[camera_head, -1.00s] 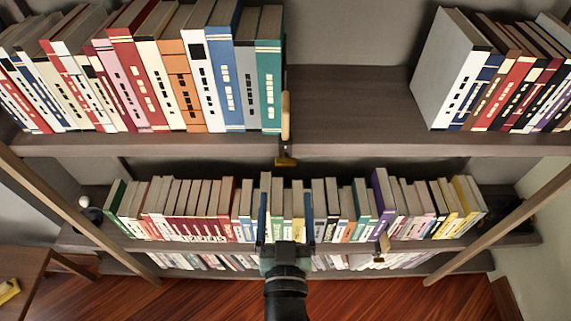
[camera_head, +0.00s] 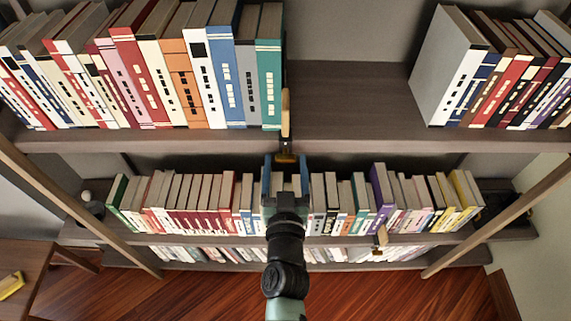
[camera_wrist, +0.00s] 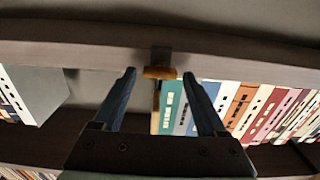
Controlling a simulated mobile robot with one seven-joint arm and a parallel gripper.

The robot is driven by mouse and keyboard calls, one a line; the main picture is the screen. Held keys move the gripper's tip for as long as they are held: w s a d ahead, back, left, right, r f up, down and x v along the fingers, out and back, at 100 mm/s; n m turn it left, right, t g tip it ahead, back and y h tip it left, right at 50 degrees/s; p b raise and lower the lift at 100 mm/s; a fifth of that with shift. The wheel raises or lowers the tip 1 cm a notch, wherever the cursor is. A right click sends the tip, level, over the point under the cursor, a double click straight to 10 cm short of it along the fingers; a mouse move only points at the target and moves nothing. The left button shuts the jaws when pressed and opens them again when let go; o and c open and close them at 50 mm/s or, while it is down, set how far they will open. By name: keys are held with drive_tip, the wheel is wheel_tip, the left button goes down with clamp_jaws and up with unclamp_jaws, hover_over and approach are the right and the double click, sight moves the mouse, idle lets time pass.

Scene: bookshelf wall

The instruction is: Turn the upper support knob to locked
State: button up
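The upper support knob (camera_head: 286,115) is a long tan handle, standing roughly upright in the head view. It is on a small brass-and-dark bracket (camera_head: 286,157) at the front edge of the upper shelf. In the wrist view the tan knob (camera_wrist: 160,73) shows end-on below a grey plate, between and beyond my fingertips. My gripper (camera_head: 286,167) is open, its two blue fingers pointing at the bracket from below. The fingers also show wide apart and empty in the wrist view (camera_wrist: 160,78). Whether a finger touches the bracket I cannot tell.
Books fill the upper shelf (camera_head: 350,100) left of the knob, ending with a teal one (camera_head: 268,85); a bare stretch lies to its right. Another tan knob (camera_head: 380,238) is on the lower shelf (camera_head: 425,240), which holds a full row of books. Slanted posts flank the shelves.

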clamp_jaws()
drive_tip(key=shift+m, duration=0.4)
drive_tip(key=m, duration=0.4)
drive_tip(key=shift+d+m, duration=0.1)
drive_tip(key=shift+m, duration=0.2)
drive_tip(key=m, duration=0.5)
drive_tip(key=shift+f, duration=0.1)
drive_tip(key=shift+m, duration=0.3)
drive_tip(key=shift+o, duration=1.3)
unclamp_jaws()
drive_tip(key=shift+s+b, duration=0.15)
drive_tip(key=shift+b, duration=0.15)
